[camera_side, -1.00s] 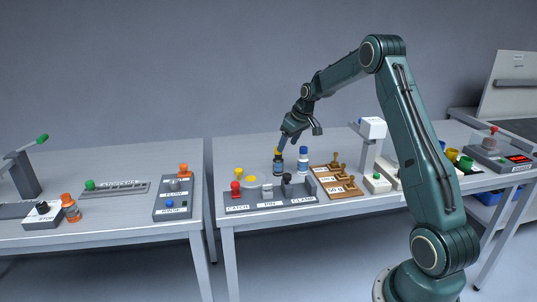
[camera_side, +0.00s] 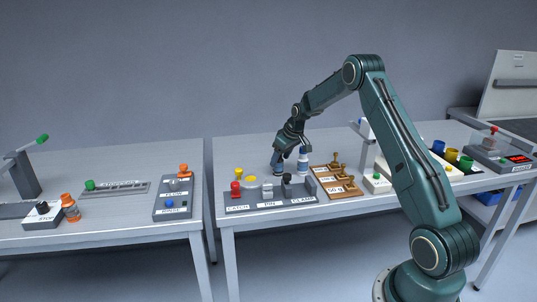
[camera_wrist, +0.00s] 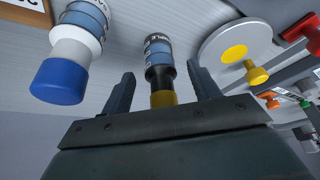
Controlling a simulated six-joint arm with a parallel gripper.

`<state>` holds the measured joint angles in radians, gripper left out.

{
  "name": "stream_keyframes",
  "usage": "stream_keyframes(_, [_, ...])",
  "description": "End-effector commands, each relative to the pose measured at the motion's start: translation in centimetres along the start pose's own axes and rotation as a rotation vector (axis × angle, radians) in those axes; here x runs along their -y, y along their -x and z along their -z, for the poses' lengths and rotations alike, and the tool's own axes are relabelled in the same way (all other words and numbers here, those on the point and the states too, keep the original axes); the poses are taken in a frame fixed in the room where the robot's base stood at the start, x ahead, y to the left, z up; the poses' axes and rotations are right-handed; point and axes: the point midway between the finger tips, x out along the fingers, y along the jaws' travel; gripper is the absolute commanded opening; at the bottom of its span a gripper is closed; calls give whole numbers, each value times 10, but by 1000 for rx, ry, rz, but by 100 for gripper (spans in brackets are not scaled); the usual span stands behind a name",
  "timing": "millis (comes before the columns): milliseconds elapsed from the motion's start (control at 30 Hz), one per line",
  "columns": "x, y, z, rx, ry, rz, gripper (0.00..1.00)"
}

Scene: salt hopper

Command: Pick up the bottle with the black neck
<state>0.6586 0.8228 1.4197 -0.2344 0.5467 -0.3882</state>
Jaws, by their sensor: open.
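The bottle with the black neck (camera_wrist: 157,57) has a yellow cap, a blue band and a dark label. In the wrist view it lies between the two open fingers of my gripper (camera_wrist: 161,72), with a gap on each side. In the side view my gripper (camera_side: 288,160) is down at this bottle and hides most of it. A second bottle (camera_wrist: 73,48) with a white neck and blue cap stands to the left in the wrist view, outside the fingers. It also shows in the side view (camera_side: 303,160), just right of my gripper.
A grey panel (camera_side: 268,203) with labelled controls lies in front of the bottles. A wooden board (camera_side: 340,190) with brass-coloured pieces is to the right. A round grey plate with a yellow spot (camera_wrist: 236,52) is right of the fingers in the wrist view.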

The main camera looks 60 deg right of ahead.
Motion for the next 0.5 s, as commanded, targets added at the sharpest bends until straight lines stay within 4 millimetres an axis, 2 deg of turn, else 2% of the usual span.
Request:
stream_keyframes(200, [0, -18, 0, 0, 0, 1, 61])
stream_keyframes(500, [0, -20, 0, 0, 0, 1, 61])
